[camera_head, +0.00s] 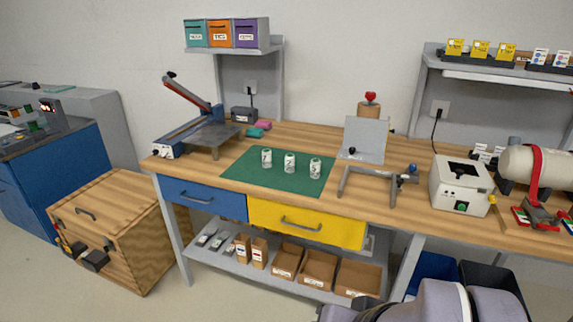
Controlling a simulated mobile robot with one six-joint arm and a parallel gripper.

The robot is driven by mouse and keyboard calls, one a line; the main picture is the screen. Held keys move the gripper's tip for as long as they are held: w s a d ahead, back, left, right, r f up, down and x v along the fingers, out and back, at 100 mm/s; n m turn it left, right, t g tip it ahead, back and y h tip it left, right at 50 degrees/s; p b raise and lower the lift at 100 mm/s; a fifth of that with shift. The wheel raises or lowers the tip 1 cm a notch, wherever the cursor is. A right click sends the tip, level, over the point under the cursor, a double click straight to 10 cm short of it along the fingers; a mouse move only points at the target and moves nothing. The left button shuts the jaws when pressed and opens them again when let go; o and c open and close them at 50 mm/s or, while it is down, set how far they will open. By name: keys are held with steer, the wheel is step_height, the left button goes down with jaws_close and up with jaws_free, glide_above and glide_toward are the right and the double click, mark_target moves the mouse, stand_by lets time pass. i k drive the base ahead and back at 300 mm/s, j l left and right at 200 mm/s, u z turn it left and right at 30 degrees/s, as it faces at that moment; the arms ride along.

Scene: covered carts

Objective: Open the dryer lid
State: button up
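A cream box-shaped device (462,184) stands on the right part of the wooden bench. Rounded lilac-grey links of my own arm show at the bottom edge, right of centre. My gripper's fingertips do not show, so I cannot see whether it holds anything. No part of my arm touches the cream device.
A metal stand with a tilted grey plate (364,139) is left of the device; a cream cylinder with a red strap (535,165) is right. Three white cans stand on a green mat (240,176). A wooden chest (130,225) is on the floor at left.

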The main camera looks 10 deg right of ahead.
mark_target(460, 172)
steer(key=z, duration=1.25)
